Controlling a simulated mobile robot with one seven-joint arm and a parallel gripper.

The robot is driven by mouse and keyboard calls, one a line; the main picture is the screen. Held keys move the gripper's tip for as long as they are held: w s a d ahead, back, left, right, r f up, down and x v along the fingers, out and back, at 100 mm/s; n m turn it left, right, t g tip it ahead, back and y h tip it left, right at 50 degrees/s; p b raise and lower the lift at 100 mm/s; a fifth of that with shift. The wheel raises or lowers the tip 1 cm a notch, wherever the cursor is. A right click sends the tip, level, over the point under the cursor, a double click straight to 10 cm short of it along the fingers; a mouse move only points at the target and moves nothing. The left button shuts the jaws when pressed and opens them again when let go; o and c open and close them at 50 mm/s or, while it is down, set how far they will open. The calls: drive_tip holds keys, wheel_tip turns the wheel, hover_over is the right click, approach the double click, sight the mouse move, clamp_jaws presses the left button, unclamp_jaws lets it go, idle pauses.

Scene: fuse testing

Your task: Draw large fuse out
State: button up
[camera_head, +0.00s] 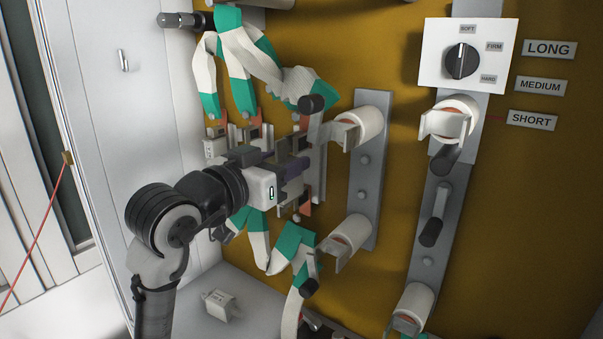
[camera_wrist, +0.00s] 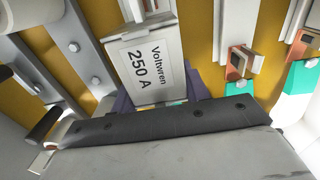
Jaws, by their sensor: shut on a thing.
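The large fuse (camera_wrist: 145,60) shows in the wrist view as a pale block with a white label reading "Voltvren 250 A". My gripper (camera_wrist: 158,95) has its purple fingers on either side of the fuse's near end and is shut on it. In the head view my gripper (camera_head: 292,170) reaches in from the left at the fuse holders on the ochre panel, and it hides most of the fuse there. I cannot tell whether the fuse's contacts are still in the holder clips.
Green-and-white cables (camera_head: 235,60) run above and below the holders. White insulators (camera_head: 357,120) on a grey bar stand to the right, close to my gripper. A small white block (camera_head: 219,306) lies on the cabinet floor. A dial (camera_head: 462,61) sits at upper right.

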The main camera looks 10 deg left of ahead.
drive_tip(key=shift+v, duration=1.5)
